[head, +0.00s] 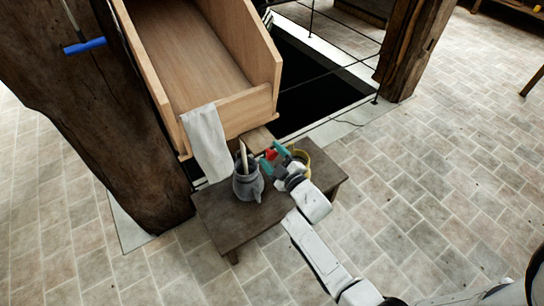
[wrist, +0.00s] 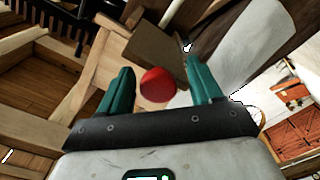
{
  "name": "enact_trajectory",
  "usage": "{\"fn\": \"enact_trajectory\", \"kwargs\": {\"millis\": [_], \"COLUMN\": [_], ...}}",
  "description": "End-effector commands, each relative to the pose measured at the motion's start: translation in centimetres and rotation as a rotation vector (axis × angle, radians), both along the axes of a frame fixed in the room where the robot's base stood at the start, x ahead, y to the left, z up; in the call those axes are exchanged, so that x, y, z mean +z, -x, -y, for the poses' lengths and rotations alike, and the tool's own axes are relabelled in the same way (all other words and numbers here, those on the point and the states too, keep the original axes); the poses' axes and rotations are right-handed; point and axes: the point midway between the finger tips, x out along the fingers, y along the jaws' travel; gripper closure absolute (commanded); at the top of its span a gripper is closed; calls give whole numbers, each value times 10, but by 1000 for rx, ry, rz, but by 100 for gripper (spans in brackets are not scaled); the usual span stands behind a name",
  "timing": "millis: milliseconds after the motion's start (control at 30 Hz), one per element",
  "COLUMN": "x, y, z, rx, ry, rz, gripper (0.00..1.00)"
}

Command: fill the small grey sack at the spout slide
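A pale grey-white cloth (head: 207,142), limp like an empty sack, hangs over the front left of the wooden trough (head: 256,104). I cannot tell for sure that it is the small grey sack. A pale surface, probably this cloth, shows at the upper right in the wrist view (wrist: 245,45). My gripper (head: 272,152) is at the trough's front, above the bench. In the wrist view its teal fingers are apart, with a red ball-shaped knob (wrist: 157,84) between them, seemingly untouched. A brown wooden board (wrist: 150,48), perhaps the slide, lies behind the knob.
A dark bench (head: 225,221) below the trough carries a grey jug (head: 247,187) with sticks in it, close left of my gripper. A yellow-rimmed bucket (head: 305,160) stands partly hidden behind my arm. Thick timber posts (head: 140,130) flank a dark floor opening (head: 310,85). Right floor is clear.

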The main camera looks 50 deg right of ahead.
Motion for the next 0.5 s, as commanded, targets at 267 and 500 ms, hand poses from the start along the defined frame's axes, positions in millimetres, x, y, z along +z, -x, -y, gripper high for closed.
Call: {"fn": "enact_trajectory", "kwargs": {"millis": [267,500], "x": [0,-1], "y": [18,63], "z": [-6,-20], "rx": [0,1], "ry": [-1,-1], "rz": [0,-2], "gripper": [35,35]}}
